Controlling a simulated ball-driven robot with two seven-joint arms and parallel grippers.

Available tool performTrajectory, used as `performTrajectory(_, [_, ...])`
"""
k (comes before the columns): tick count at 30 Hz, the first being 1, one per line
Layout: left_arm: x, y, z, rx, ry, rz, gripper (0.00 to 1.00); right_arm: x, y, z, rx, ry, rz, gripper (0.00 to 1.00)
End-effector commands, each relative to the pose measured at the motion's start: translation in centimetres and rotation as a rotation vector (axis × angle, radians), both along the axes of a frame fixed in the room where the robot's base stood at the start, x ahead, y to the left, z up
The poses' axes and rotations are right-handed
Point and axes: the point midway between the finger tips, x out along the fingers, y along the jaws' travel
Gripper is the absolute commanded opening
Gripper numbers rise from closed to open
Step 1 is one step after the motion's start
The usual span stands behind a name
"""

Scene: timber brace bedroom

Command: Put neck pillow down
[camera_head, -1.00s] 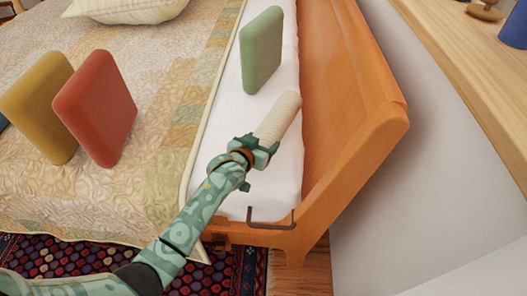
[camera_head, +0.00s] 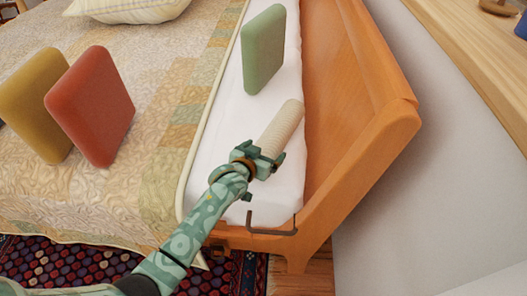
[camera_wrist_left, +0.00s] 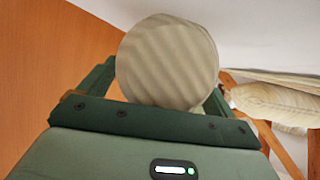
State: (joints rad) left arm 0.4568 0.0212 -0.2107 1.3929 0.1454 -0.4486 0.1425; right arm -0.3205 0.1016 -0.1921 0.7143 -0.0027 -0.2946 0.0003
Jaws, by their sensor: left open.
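The neck pillow (camera_head: 283,126) is a cream, ribbed roll. It lies lengthwise over the white sheet strip at the bed's right side, near the foot end. My left gripper (camera_head: 262,160) is at its near end, with the jaws open. In the left wrist view the pillow's round end (camera_wrist_left: 167,62) fills the space between the green fingers and hides most of what lies beyond. I cannot tell whether the fingers touch it. My right gripper is not in view.
A green cushion (camera_head: 263,50) stands on the white sheet (camera_head: 225,125) beyond the pillow. Red (camera_head: 90,107) and yellow (camera_head: 35,100) cushions stand on the quilt at left. The wooden bed side (camera_head: 345,110) rises close on the right. A wooden shelf (camera_head: 470,60) is at upper right.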

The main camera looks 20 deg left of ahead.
Motion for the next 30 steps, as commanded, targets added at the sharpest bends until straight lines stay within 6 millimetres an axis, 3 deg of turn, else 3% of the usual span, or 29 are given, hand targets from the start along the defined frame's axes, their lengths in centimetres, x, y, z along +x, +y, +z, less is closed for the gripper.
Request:
performTrajectory(5, [-2.7,0.6,2.0,0.001,-0.004,0.000,0.91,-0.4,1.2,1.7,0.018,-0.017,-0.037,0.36])
performTrajectory(15, [-9.4,1.9,4.5,0.001,-0.002,0.001,0.91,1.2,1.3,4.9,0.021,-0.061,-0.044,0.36])
performTrajectory(21, [-10.8,2.1,4.6,0.001,0.000,0.000,0.91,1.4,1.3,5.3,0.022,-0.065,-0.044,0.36])
performTrajectory(30, [-10.9,2.1,4.3,0.002,0.004,0.000,0.91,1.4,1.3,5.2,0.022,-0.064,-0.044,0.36])
